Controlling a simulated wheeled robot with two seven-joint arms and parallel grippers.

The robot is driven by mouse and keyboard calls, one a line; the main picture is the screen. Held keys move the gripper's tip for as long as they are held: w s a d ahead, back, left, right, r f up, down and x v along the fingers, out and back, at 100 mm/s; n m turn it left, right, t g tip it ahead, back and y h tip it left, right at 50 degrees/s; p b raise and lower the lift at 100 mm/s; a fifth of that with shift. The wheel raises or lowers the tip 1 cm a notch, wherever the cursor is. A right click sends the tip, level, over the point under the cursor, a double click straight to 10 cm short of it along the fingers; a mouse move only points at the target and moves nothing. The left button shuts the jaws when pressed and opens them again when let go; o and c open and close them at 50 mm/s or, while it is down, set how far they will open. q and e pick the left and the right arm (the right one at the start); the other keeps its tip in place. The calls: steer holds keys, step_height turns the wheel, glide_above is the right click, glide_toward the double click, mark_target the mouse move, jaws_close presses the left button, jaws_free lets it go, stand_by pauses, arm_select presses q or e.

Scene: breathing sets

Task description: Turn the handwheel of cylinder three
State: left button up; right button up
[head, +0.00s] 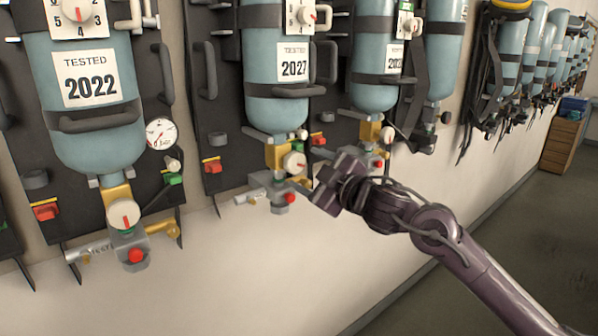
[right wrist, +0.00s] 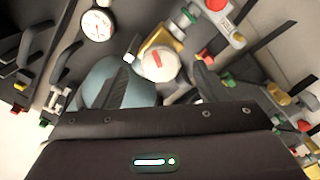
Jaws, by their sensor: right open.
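Blue cylinders hang in a row on dark wall plates. The nearest, marked 2022 (head: 88,125), has a white handwheel with a red mark (head: 123,214) on a brass valve. The middle one, marked 2027 (head: 277,95), has a similar handwheel (head: 294,163). A further cylinder (head: 372,70) has a small handwheel (head: 378,165), close to my arm. Which one is number three, I cannot tell. My right gripper (head: 318,178) is just right of the middle handwheel. In the right wrist view, a white handwheel with a red bar (right wrist: 155,64) shows between the open fingers (right wrist: 162,72). My left gripper is out of view.
A pressure gauge (head: 160,134) and grey handles (head: 208,70) stick out from the plates. Red buttons (head: 135,255) sit below the valves. More cylinders with black straps (head: 512,50) continue to the right. A wooden cabinet (head: 562,143) stands at the far right. The lower wall is bare.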

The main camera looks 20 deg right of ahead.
steer(key=shift+b+v, duration=0.3)
steer(key=shift+v, duration=1.05)
stand_by(6.7)
